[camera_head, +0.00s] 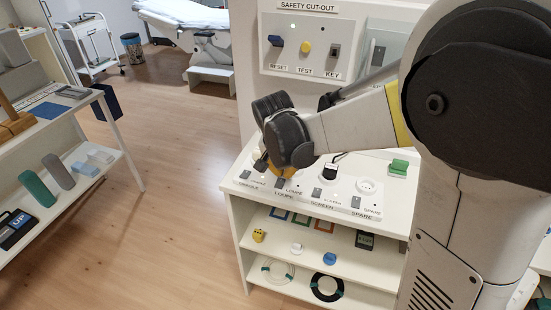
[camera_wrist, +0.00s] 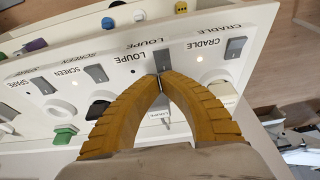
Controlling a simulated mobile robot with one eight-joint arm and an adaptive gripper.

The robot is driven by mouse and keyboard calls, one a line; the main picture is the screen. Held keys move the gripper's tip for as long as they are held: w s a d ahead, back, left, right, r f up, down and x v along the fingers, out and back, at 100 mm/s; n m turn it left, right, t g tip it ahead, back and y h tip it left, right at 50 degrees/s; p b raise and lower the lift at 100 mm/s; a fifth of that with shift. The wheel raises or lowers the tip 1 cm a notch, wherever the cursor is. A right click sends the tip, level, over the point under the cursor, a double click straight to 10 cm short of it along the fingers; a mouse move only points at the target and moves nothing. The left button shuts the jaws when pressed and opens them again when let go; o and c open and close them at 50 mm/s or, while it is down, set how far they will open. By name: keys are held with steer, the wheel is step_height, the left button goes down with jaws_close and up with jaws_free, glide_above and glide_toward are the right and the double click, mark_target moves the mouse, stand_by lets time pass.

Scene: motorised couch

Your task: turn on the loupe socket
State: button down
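The socket strip (camera_head: 335,205) lies on top of a white shelf unit, with a row of grey rocker switches labelled CRADLE, LOUPE, SCREEN and SPARE. The loupe rocker (camera_wrist: 162,57) stands directly at my gripper's fingertips in the wrist view; it also shows in the head view (camera_head: 280,183). My gripper (camera_wrist: 162,77) points down at the strip with its two yellow fingers brought together at the tips, and nothing shows between them. I cannot tell whether the tips touch the rocker. The fingers partly hide the loupe socket. The loupe switch's position is unclear.
The cradle rocker (camera_wrist: 235,47) and screen rocker (camera_wrist: 95,73) stand on either side. A black plug (camera_head: 330,169) sits at the screen socket. A green block (camera_head: 399,167) lies at the right. The safety cut-out panel (camera_head: 305,45) rises behind. Open floor lies left.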

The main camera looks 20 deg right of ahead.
mark_target(285, 180)
steer(key=shift+b+x, duration=0.35)
steer(key=shift+x, duration=0.9)
steer(key=shift+w+d+f+g+y, duration=0.2)
steer(key=shift+w+f+g+y, duration=0.05)
steer(key=shift+f+g+y, duration=0.3)
steer(key=shift+s+a+r+p, duration=0.4)
steer(key=shift+s+a+r, duration=0.15)
steer(key=shift+s, duration=0.1)
steer(key=shift+d+r+p, duration=0.1)
steer(key=shift+r+p, duration=0.3)
steer(key=shift+r, duration=0.1)
step_height(285, 180, up, 13)
steer(key=p, duration=0.5)
steer(key=shift+p, duration=0.3)
